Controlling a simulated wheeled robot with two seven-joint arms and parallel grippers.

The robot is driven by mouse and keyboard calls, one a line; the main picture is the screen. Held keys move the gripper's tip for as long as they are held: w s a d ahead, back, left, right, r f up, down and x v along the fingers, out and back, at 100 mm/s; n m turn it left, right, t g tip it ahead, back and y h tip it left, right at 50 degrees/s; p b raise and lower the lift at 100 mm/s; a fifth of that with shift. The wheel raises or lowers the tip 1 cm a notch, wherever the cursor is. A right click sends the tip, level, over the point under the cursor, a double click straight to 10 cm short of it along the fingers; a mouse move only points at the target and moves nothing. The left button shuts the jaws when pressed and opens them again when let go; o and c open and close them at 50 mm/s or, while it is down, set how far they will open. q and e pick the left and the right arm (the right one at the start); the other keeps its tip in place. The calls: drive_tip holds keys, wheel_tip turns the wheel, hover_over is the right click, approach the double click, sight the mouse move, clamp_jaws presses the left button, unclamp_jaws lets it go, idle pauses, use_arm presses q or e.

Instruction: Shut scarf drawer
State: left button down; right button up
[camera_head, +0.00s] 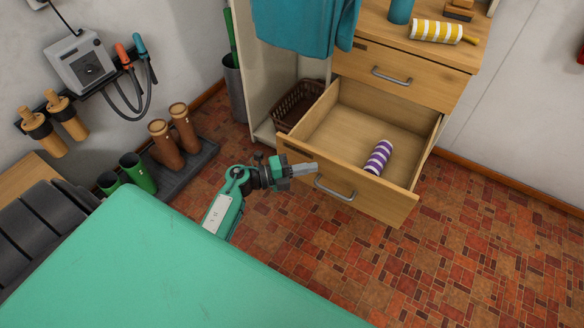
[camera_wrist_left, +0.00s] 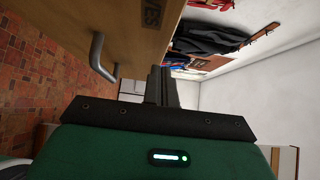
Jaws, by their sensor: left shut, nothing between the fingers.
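The lower wooden drawer (camera_head: 372,203) of the dresser is pulled well out. A rolled purple-and-white striped scarf (camera_head: 378,158) lies inside it near the front. A grey bar handle (camera_head: 334,191) is on its front panel. My left gripper (camera_head: 313,170) is shut and empty, at the left part of the drawer front, just above and left of the handle. In the left wrist view the fingers (camera_wrist_left: 162,86) point along a wooden panel (camera_wrist_left: 140,45) with the handle (camera_wrist_left: 101,58) to their left. I cannot tell whether they touch the panel. My right gripper is not in view.
The upper drawer (camera_head: 395,80) is shut, with a yellow-and-white striped roll (camera_head: 437,32) on the dresser top. A wicker basket (camera_head: 297,105) sits in the open cabinet left of the drawer. Boots stand on a dark tray (camera_head: 185,160) at left. The tiled floor (camera_head: 490,240) at right is clear.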

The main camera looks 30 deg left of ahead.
use_arm(q)
drive_tip(key=shift+w, duration=1.25)
drive_tip(key=shift+w, duration=0.1)
